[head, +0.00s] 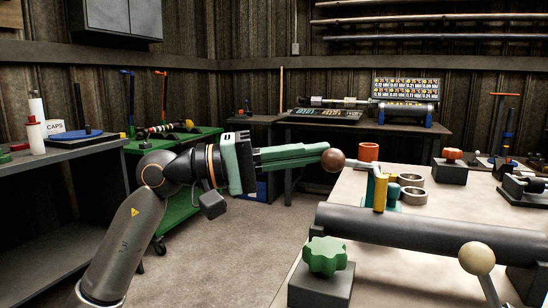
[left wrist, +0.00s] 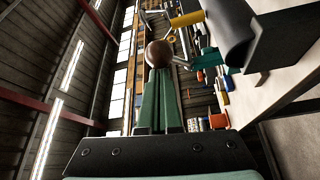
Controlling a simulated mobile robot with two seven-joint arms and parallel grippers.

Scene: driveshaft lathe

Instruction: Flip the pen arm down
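The pen arm shows in the head view as a thin pale rod (head: 358,164) with a brown ball knob (head: 334,160) on its left end. Its right end meets a teal bracket that carries a yellow cylinder (head: 380,192), above the dark roller. My left gripper (head: 326,150) reaches in from the left, its green fingers close together with their tips at the knob. In the left wrist view the knob (left wrist: 159,54) sits at the fingertips, and the fingers do not appear to wrap around it. Whether they touch it is unclear. My right gripper is not in view.
The dark roller (head: 430,236) lies across the pale table (head: 345,207), with a green star knob (head: 325,255) in front and a beige ball lever (head: 477,259) at right. An orange cup (head: 368,152) and metal rings (head: 412,194) stand behind. The floor left of the table is clear.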

